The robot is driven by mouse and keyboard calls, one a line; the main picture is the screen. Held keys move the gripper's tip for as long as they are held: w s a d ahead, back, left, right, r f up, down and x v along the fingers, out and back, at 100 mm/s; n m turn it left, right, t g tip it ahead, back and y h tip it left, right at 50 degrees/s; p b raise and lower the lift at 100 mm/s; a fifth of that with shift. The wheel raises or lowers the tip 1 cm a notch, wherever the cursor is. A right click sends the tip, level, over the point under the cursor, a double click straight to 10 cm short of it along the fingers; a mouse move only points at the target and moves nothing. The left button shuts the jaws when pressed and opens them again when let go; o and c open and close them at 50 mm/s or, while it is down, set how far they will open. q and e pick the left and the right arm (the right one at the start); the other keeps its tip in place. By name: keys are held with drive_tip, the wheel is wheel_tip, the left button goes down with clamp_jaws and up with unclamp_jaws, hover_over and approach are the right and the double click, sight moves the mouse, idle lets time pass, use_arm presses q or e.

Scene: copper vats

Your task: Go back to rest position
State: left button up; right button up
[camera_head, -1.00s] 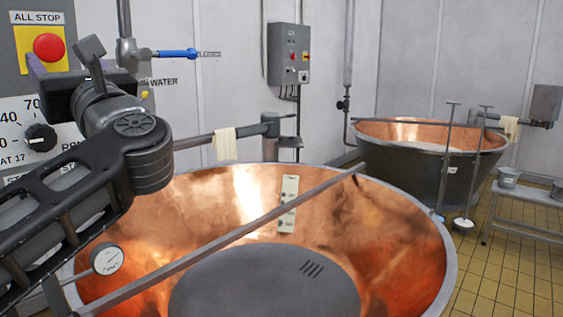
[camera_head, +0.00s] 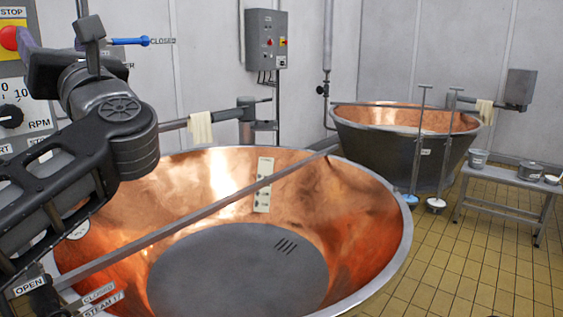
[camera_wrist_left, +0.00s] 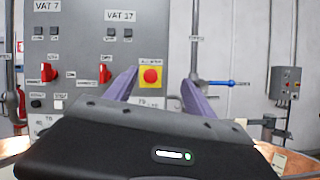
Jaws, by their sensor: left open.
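My left gripper (camera_head: 58,45) is at the upper left of the head view, at the end of my dark arm, in front of the grey control panel (camera_head: 38,82). In the left wrist view its two purple-grey fingers (camera_wrist_left: 160,88) stand apart with nothing between them. Behind them, the panel (camera_wrist_left: 85,18) shows "VAT 7" and "VAT 17" labels and a red stop button (camera_wrist_left: 151,76) on a yellow plate. The stop button also shows at the left edge of the head view (camera_head: 9,38). My right gripper is not in view.
A large copper vat (camera_head: 345,215) fills the lower middle, with a bar across it. A second vat (camera_head: 390,150) stands behind right, with two long-handled tools (camera_head: 415,150) beside it. A bench (camera_head: 500,179) holds pots. Tiled floor (camera_head: 470,260) is free at the lower right.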

use_arm(q)
drive_tip(key=w+d+f+m+t+h, duration=0.7)
drive_tip(key=w+d+f+m+h, duration=0.55)
drive_tip(key=m, duration=0.85)
drive_tip(key=w+d+f+m+g+h, duration=0.2)
drive_tip(key=d+f+m, duration=0.15)
drive_tip(key=f, duration=0.75)
drive_tip(key=w+d+f+m+g+h, duration=0.1)
drive_tip(key=w+d+f+m+h, duration=0.3)
drive_tip(key=f, duration=0.8)
drive_tip(key=d+f+m+g+h, duration=0.1)
drive_tip(key=d+f+m+g, duration=0.15)
drive_tip(key=f+m, duration=0.6)
drive_tip(key=s+d+f+m+g+h, duration=0.1)
drive_tip(key=s+d+f+m+g, duration=0.3)
drive_tip(key=f, duration=1)
drive_tip(key=s+f+n+g+h, duration=0.15)
drive_tip(key=s+f, duration=0.45)
drive_tip(key=f, duration=0.7)
drive_tip(key=s+f+m+g, duration=0.1)
drive_tip(key=s+f+g, duration=0.3)
drive_tip(key=s+f, duration=0.6)
drive_tip(key=s+d+f+m+g, duration=0.1)
drive_tip(key=s+f+g, duration=0.4)
drive_tip(key=s+f, duration=0.6)
drive_tip(key=s+m, duration=0.1)
drive_tip(key=s, duration=0.7)
drive_tip(key=shift+d+f, duration=0.15)
drive_tip(key=shift+d, duration=0.1)
